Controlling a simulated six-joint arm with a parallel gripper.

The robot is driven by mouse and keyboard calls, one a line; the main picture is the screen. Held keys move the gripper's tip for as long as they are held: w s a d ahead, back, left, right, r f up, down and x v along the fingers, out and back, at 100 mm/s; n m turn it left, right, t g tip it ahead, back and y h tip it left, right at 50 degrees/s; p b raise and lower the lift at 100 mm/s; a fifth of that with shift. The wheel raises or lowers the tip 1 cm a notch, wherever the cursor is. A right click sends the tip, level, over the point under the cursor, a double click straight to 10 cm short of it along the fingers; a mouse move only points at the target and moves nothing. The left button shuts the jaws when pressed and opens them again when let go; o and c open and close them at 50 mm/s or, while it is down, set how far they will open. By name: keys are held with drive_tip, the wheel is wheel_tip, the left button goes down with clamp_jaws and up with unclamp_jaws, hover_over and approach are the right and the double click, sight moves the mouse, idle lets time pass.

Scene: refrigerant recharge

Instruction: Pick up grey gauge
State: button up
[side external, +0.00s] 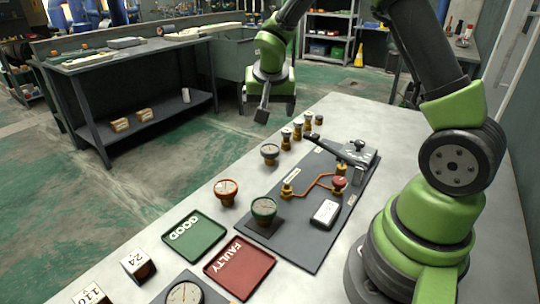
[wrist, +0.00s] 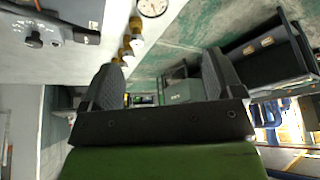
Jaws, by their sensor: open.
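A gauge with a greyish-green rim and pale dial (side external: 270,151) stands upright on the table near its far-left edge, apparently the grey one. A gauge with a pale dial also shows at the top edge of the wrist view (wrist: 152,7); it is partly cut off. My gripper (side external: 262,114) is above and behind that gauge, near the table's far edge, and is apart from it. In the wrist view my gripper (wrist: 163,78) has its fingers spread with nothing between them.
An orange-rimmed gauge (side external: 226,188) and a green-rimmed gauge (side external: 264,207) stand nearer. Several brass fittings (side external: 297,132) line the far edge. A green GOOD tray (side external: 194,255) and red FAULTY tray (side external: 255,284) lie in front. A dark panel (side external: 300,246) carries orange piping.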

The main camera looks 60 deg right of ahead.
sight(270, 149)
drive_tip(key=shift+m+g, duration=0.4)
drive_tip(key=x, duration=1.2)
drive_tip(key=shift+s+d+r, duration=0.1)
drive_tip(key=shift+x, duration=3.1)
drive_tip(key=shift+c, duration=0.4)
drive_tip(key=c, duration=0.9)
